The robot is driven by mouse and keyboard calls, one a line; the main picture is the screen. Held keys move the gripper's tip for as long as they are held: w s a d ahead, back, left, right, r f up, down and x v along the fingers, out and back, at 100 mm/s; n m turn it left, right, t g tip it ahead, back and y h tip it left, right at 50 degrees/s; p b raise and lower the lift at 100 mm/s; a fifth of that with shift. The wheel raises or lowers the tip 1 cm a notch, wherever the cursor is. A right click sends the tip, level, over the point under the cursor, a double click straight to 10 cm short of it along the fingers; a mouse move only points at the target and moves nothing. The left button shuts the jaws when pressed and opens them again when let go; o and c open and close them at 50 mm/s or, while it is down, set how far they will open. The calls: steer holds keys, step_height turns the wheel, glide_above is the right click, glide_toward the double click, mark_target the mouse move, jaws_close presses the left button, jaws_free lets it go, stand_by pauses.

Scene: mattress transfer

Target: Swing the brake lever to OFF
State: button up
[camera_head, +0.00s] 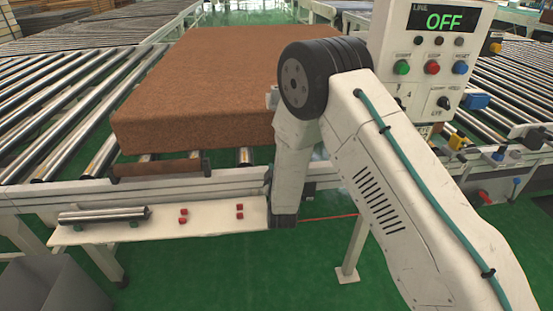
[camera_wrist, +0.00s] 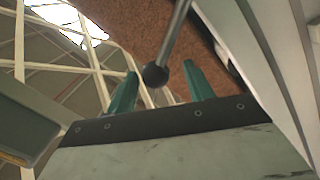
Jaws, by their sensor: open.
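In the wrist view a thin metal lever (camera_wrist: 176,36) ends in a round black knob (camera_wrist: 155,76). I take it for the brake lever. My gripper (camera_wrist: 160,72) is open, with its two green fingers apart and the knob in the gap between them as seen from here. I cannot tell whether either finger touches the knob. In the head view my arm hides the lever, and the gripper fingers cannot be made out there. The lever's OFF mark is not visible.
A brown mattress (camera_head: 200,80) lies on the roller conveyor (camera_head: 60,100). A control panel (camera_head: 388,30) with a display reading OFF stands at the right, close to my arm. A white shelf (camera_head: 160,233) holds metal rods (camera_head: 103,215). Green floor is open in front.

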steer(key=shift+s+a+f, duration=0.1)
steer(key=shift+s, duration=1.05)
steer(key=shift+s+f, duration=0.1)
steer(key=shift+s, duration=1.05)
steer(key=s+a+f+m+g+y, duration=0.1)
steer(key=s+f+m+g+y, duration=0.15)
steer(key=s+f+g, duration=0.6)
steer(key=s+d+r+m+g, duration=0.2)
steer(key=s+d+r, duration=0.5)
steer(key=s+r, duration=0.4)
steer(key=s+d+r+m+g+h, duration=0.1)
steer(key=s+d+r+m+g, duration=0.2)
steer(key=s+d+r, duration=0.4)
steer(key=s+d+r+m+g+h, duration=0.1)
steer(key=s+d+r+m+g, duration=0.2)
steer(key=s+r, duration=1.1)
steer(key=shift+s+d+r+g, duration=0.4)
steer(key=shift+d+r+g, duration=0.15)
steer(key=shift+d+r, duration=1.15)
steer(key=shift+d+f+m, duration=0.2)
steer(key=shift+m, duration=0.05)
steer(key=shift+c, duration=0.3)
